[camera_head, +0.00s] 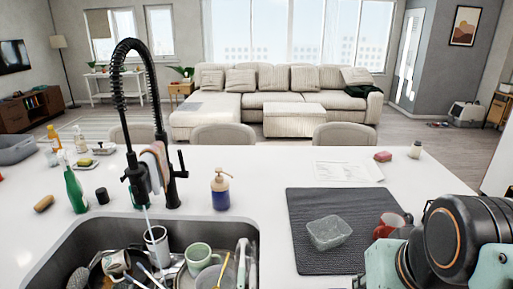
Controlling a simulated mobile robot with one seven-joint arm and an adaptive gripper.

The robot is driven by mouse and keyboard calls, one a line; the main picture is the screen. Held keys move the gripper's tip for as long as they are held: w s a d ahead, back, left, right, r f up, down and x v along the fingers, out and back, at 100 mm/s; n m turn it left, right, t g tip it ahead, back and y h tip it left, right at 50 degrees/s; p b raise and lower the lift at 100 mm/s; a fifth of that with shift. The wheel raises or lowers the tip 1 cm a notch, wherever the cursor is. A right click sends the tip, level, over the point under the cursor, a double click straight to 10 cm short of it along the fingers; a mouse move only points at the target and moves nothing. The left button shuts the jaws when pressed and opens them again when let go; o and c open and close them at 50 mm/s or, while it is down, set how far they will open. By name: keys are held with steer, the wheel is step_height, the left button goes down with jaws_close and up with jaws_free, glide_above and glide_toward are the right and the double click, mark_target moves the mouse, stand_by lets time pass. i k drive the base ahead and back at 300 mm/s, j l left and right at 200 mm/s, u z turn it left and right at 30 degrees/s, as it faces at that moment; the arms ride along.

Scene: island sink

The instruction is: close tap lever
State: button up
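The black tap (128,110) with a coiled spring neck stands behind the sink. Its lever (182,163) sticks up on the right side of the tap body, with a short stub at its base. A pale, thin line that looks like running water drops from the spray head (134,176) toward a white mug in the sink. A striped cloth (155,165) hangs on the tap, left of the lever. My arm's dark and pale-green links fill the lower right corner, well right of the tap. My gripper is not in view.
The sink (72,235) is crowded with dishes, including a green mug (201,258). A blue soap dispenser (220,190) stands right of the tap. A green bottle (75,188) stands left. A dark mat (300,205) bears a clear container (329,232) and a red mug (388,225).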

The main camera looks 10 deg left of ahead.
mark_target(184, 173)
steer(key=u, duration=1.2)
